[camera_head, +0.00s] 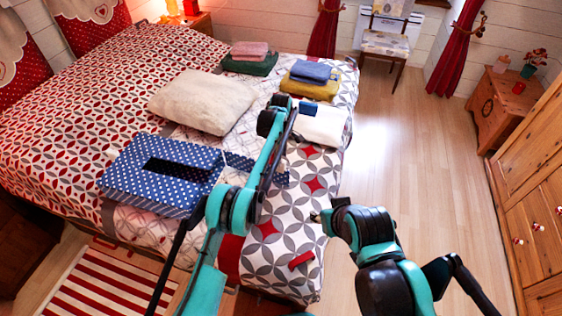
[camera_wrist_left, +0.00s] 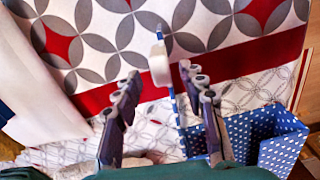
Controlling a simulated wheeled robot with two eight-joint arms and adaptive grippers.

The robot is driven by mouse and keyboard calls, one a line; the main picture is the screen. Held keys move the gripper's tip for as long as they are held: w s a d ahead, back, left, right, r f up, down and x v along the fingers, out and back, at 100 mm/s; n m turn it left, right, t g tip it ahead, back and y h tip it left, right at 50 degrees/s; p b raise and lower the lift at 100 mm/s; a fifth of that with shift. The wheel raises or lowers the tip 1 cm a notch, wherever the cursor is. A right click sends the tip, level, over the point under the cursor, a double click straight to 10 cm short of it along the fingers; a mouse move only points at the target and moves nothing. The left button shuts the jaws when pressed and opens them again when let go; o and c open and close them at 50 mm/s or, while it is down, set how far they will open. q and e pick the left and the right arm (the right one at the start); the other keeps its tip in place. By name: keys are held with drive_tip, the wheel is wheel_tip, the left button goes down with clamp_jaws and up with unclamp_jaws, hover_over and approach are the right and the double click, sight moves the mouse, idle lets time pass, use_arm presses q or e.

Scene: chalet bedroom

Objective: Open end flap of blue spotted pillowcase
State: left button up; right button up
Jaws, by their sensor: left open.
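The blue spotted pillowcase (camera_head: 203,188) lies box-like on the bed, with a dark rectangular opening on top. A spotted blue flap (camera_head: 281,179) extends from its right end, partly hidden behind my left arm. In the left wrist view, the pillowcase (camera_wrist_left: 285,137) is at lower right. A pale tab (camera_wrist_left: 159,64) on a thin spotted edge shows ahead of and between the fingertips. My left gripper (camera_wrist_left: 158,80) is open, with nothing clearly held; in the head view its fingers (camera_head: 288,143) are mostly hidden by the arm. My right gripper (camera_head: 318,215) is low beside the bed's foot; its jaws are unclear.
A cream pillow (camera_head: 203,101) lies behind the pillowcase. A folded white cloth (camera_head: 322,126) is right of my left arm. Folded towels (camera_head: 312,72) lie farther back. The wooden floor (camera_head: 410,150) at right is clear.

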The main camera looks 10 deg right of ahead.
use_arm(q)
wheel_tip(320, 180, up, 8)
idle(0.4)
